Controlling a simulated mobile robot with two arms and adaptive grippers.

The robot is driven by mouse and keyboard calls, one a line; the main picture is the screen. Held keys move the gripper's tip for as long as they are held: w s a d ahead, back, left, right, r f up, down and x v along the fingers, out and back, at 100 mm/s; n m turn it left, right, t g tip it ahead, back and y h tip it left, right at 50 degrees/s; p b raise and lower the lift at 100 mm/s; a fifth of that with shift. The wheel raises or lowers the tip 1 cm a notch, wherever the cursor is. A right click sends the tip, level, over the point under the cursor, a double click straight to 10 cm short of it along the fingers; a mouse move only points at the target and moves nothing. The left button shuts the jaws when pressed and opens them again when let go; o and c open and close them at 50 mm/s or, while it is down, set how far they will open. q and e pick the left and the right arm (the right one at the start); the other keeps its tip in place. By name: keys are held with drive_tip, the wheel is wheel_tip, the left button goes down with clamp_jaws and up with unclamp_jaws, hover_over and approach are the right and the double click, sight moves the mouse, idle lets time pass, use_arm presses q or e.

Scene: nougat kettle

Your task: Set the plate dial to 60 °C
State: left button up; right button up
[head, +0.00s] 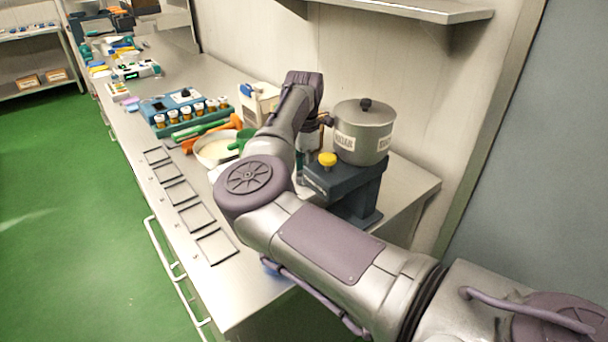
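The dark blue heating plate unit (350,193) stands at the right end of the steel bench. A grey lidded kettle (364,133) with pale labels sits on it. A yellow knob (327,159) shows at the unit's left side; I cannot tell whether it is the plate dial, and no temperature marks are readable. My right arm comes in from the lower right and crosses in front of the unit. My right gripper (310,145) points down just left of the kettle, near the yellow knob. Its fingers are mostly hidden behind my arm. My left gripper is out of view.
A white bowl (207,154) and a white carton (246,107) stand left of my arm. A blue rack (160,122) with several amber jars is farther back. Empty frames (215,246) line the bench's front edge. A shelf (420,9) hangs above.

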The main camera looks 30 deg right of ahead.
drive_tip(key=shift+r+m, duration=0.1)
drive_tip(key=shift+m, duration=0.2)
drive_tip(key=o, duration=1.1)
drive_tip(key=shift+o, duration=0.2)
wheel_tip(320, 180, up, 12)
idle(0.4)
